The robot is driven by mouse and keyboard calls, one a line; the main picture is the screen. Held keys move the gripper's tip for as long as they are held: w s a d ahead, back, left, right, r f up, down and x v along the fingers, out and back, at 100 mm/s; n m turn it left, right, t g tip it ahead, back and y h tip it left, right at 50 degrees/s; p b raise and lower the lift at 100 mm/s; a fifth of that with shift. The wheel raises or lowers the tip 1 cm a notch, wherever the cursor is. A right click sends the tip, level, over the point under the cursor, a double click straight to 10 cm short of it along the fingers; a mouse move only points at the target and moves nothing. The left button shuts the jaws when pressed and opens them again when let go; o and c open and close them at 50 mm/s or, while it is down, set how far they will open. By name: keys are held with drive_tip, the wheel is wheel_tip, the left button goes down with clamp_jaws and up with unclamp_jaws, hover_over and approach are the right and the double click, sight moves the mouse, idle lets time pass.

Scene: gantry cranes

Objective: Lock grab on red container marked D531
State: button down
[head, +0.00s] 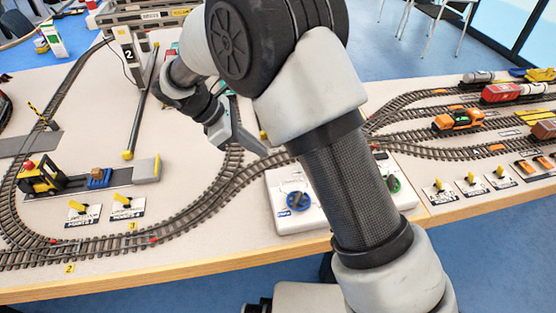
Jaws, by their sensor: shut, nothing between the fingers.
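I cannot make out a red container marked D531 or a crane grab; my arm hides part of the table's middle and back. A red wagon (500,92) stands on the far right tracks, and its marking is too small to read. A post with a number 2 sign (127,55) stands at the back left, beside a long dark bar with yellow ends (138,110).
The white control box (297,212) has a blue knob (298,201) and a green knob (393,184). Small lever switches (78,208) stand at the front left, with several more at the right (440,190). An orange locomotive (457,120) stands on the right tracks.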

drive_tip(key=shift+a+f, duration=0.1)
drive_tip(key=shift+a, duration=0.3)
drive_tip(key=b+x, duration=0.2)
drive_tip(key=x, duration=0.8)
drive_tip(key=d, duration=0.1)
drive_tip(key=d+r, duration=0.1)
drive_tip(key=w+d, duration=0.1)
drive_tip(key=shift+r, duration=0.15)
drive_tip(key=shift+d+r, duration=0.2)
drive_tip(key=shift+d, duration=0.15)
drive_tip(key=shift+w, duration=0.1)
